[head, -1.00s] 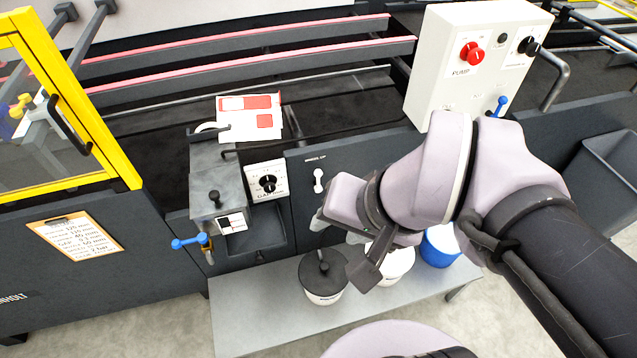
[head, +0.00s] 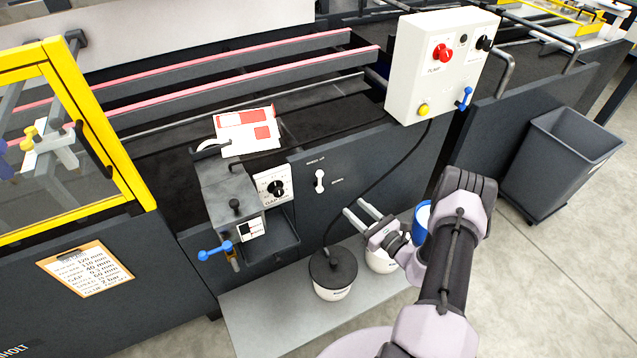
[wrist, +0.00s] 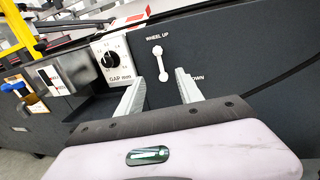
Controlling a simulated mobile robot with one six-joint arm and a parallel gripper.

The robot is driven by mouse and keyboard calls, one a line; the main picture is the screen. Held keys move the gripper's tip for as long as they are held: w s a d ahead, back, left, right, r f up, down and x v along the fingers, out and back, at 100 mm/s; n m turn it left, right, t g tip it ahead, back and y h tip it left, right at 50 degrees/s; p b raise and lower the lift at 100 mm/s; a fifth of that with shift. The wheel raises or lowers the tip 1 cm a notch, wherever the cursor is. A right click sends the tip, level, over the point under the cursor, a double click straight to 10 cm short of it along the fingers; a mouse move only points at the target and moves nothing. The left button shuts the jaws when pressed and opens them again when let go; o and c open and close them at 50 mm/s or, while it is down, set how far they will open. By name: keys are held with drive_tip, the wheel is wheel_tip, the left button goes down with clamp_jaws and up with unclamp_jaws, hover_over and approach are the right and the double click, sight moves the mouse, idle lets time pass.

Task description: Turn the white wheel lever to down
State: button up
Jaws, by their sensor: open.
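The white wheel lever (head: 320,181) is a small handle on the dark front panel of the machine. It stands close to upright, below the label "WHEEL UP"; the label "DOWN" is to its lower right. In the wrist view the lever (wrist: 160,63) shows just beyond and between my fingertips, not touched by them. My gripper (head: 356,207) is open and empty, a little below and right of the lever in the head view. Its two grey fingers (wrist: 160,77) point at the panel in the wrist view.
A gap dial (head: 276,189) and a glue unit with a blue handle (head: 215,251) lie left of the lever. A lidded pot (head: 332,272) stands on the bench below. A white control box (head: 440,70) is at upper right. A black cable hangs between box and pot.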

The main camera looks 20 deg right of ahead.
sight(320, 182)
drive_tip(key=b+x, duration=0.4)
drive_tip(key=x, duration=1.1)
drive_tip(key=shift+w+a, duration=0.25)
drive_tip(key=shift+w, duration=0.05)
clamp_jaws()
drive_tip(key=shift+f, duration=0.1)
